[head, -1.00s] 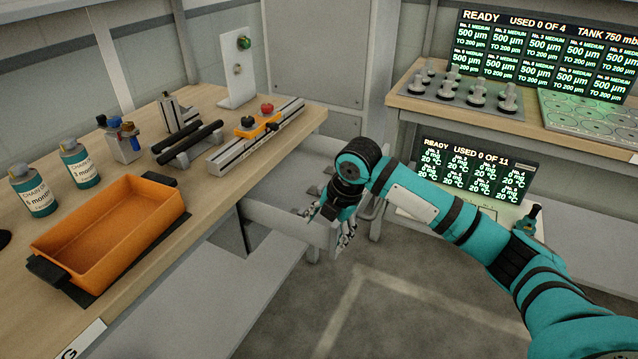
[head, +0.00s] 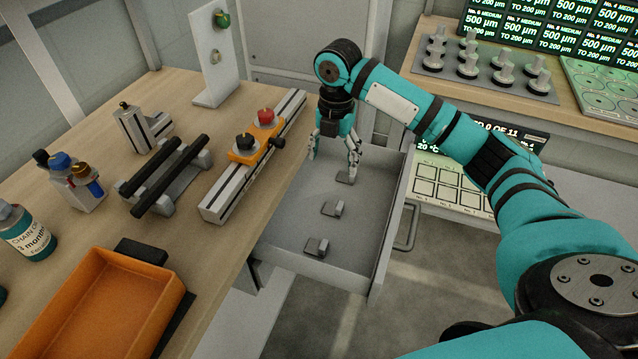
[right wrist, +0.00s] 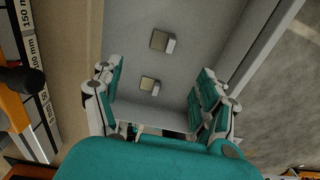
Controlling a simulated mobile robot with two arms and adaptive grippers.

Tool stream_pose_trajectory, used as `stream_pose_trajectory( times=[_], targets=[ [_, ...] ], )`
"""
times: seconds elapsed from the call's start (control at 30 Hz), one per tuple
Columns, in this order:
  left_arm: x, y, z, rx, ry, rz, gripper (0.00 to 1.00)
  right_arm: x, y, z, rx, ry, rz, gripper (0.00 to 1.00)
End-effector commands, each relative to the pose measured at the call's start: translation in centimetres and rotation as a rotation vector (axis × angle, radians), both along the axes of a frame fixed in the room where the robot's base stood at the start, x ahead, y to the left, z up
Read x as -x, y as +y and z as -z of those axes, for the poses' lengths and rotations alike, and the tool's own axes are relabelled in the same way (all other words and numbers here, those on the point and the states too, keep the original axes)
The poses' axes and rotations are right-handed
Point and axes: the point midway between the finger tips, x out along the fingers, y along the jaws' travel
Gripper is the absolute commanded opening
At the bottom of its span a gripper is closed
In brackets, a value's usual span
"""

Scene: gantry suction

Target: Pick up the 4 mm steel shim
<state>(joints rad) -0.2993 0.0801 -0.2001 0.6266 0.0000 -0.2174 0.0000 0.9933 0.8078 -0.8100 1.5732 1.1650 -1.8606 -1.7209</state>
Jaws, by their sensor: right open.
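An open grey drawer (head: 362,222) under the bench holds three small grey metal pieces, each with a raised block on a flat plate: a far one (head: 346,177), a middle one (head: 333,208) and a near one (head: 316,246). I cannot tell which is the 4 mm steel shim; no size marks are readable. My right gripper (head: 335,156) points down at the far end of the drawer, open and empty, close to the far piece. In the right wrist view two pieces show, one higher up (right wrist: 160,41) and one (right wrist: 149,85) between the open fingers (right wrist: 160,73). My left gripper is not in view.
The drawer walls (head: 401,214) rise around the pieces. The bench on the left carries an orange tray (head: 105,310), a rail with an orange clamp (head: 255,145) and a stand with black bars (head: 170,178). A shelf with suction cups (head: 485,65) is at back right.

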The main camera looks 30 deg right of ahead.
Motion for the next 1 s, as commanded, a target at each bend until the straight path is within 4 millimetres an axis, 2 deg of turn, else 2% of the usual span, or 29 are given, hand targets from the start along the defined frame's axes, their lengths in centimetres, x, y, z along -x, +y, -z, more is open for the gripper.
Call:
stream_pose_trajectory(
  times=[0.07, 0.17, 0.5, 0.6, 0.87, 1.0],
  targets=[
    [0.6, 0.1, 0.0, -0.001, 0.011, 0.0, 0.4, 0.1, -0.2, 0.1, 0.004, 0.009, -0.002, 0.75],
    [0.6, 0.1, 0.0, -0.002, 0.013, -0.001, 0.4, 0.2, -0.3, 1.4, 0.004, 0.011, -0.004, 0.75],
    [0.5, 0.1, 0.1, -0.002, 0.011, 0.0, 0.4, 0.3, -0.2, 8.7, 0.003, 0.012, -0.004, 0.75],
    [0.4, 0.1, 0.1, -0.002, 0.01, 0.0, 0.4, 0.3, -0.2, 10.4, 0.003, 0.009, -0.004, 0.75],
    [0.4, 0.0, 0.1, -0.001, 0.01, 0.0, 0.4, 0.3, -0.3, 12.3, 0.004, 0.009, -0.003, 0.75],
    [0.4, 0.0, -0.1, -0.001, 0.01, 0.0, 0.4, 0.5, -0.3, 14.3, 0.002, 0.01, -0.004, 0.75]
  ],
)
